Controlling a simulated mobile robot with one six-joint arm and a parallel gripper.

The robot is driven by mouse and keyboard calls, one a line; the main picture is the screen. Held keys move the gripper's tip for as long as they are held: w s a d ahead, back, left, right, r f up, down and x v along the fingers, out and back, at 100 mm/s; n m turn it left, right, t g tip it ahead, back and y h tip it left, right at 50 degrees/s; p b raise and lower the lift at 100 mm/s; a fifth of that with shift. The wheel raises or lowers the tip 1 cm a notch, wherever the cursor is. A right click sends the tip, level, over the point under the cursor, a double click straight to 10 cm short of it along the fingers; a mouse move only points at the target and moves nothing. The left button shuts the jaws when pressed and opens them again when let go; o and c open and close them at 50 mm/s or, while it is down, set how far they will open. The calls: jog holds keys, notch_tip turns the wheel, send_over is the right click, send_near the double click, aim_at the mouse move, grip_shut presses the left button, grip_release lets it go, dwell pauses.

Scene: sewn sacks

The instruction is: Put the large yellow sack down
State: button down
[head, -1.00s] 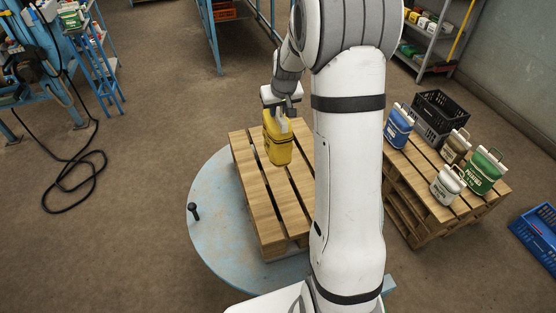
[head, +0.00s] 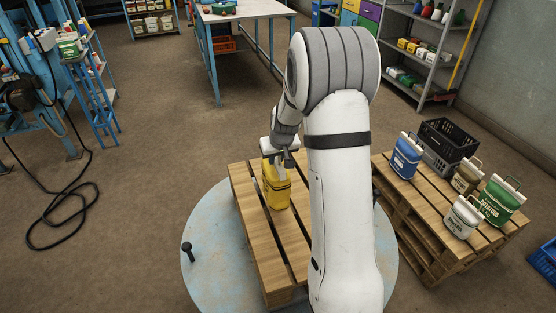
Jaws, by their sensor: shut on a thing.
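The large yellow sack (head: 277,190) is upright over the left wooden pallet (head: 252,222), toward its far half. My gripper (head: 281,160) is above it, shut on its top. The sack's base looks close to the slats, but I cannot tell whether it touches them. The fingertips are partly hidden by the wrist and the sack's top. My arm hides the right side of this pallet.
The pallet lies on a round blue turntable (head: 207,245) with a black peg (head: 187,251) at left. Bare slats surround the yellow sack.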

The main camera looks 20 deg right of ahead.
aim_at(276, 170)
jog(key=shift+f, duration=2.8)
jog(key=c, duration=1.3)
grip_release()
jog(key=shift+s, duration=0.1)
jog(key=v, duration=1.1)
jog(key=shift+b, duration=0.35)
jog(key=shift+s+a+r, duration=0.1)
jog(key=shift+s+r, duration=0.25)
jog(key=shift+r, duration=0.2)
jog(key=shift+g, duration=0.7)
jog(key=s+a+r, duration=0.3)
jog(key=s, duration=0.6)
jog(key=s+a+r, duration=0.3)
jog(key=s, duration=0.6)
jog(key=s+a+r, duration=0.2)
jog(key=s+r, duration=0.1)
jog(key=s, duration=0.6)
jog(key=shift+s+a+r, duration=0.2)
jog(key=shift+s+a, duration=0.15)
jog(key=shift+a, duration=0.05)
